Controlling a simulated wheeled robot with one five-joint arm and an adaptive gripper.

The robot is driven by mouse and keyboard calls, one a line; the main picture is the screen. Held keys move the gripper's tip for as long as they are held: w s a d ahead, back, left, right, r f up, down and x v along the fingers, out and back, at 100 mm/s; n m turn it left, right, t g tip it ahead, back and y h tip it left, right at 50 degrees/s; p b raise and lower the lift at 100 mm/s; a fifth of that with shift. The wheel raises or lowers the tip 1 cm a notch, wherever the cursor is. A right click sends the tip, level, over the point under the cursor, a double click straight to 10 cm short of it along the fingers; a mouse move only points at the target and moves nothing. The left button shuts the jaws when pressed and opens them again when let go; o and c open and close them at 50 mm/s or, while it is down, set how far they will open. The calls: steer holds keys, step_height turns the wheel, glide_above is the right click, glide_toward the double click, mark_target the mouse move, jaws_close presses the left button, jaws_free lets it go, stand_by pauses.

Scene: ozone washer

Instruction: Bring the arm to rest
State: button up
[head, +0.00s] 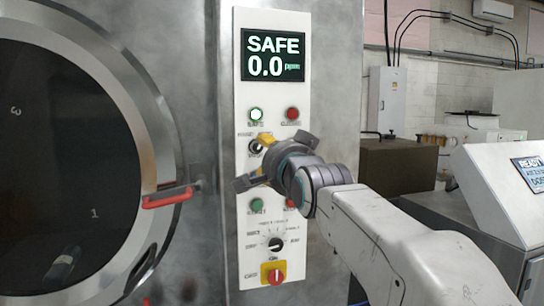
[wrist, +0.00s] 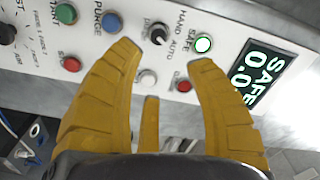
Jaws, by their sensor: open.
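My arm reaches in from the lower right in the head view. My gripper (head: 250,162) is in front of the white control panel (head: 246,100), over its middle rows, and hides some of the buttons there. In the wrist view, the yellow fingers of my gripper (wrist: 163,55) are spread apart with nothing held between them. A black HAND/AUTO selector knob (wrist: 157,33) and a white button (wrist: 147,77) show beyond the gap. I cannot tell whether a fingertip touches the panel.
The display (head: 273,45) reads SAFE 0.0 ppm, and a green-white lamp (head: 256,114) is lit. A round dark door (head: 60,150) with a red handle (head: 167,197) is left of the panel. A rotary selector (head: 275,244) and a yellow-red switch (head: 273,273) sit below. A grey console (head: 500,185) stands right.

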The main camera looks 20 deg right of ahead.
stand_by(0.4)
steer(key=s+f+n+g, duration=0.4)
steer(key=f+n+g, duration=0.1)
steer(key=f, duration=0.8)
steer(key=s+f+n+g, duration=0.5)
steer(key=f, duration=0.8)
steer(key=s+f+g, duration=0.1)
steer(key=s+f, duration=0.3)
steer(key=s, duration=0.4)
steer(key=s+f+n+g, duration=0.1)
steer(key=s+f, duration=0.3)
steer(key=s, duration=0.4)
steer(key=s+f+n+g, duration=0.1)
steer(key=s+f+g, duration=0.1)
steer(key=s+f, duration=0.2)
steer(key=shift+s+f, duration=0.4)
steer(key=shift+s, duration=1.5)
steer(key=shift+a, duration=0.1)
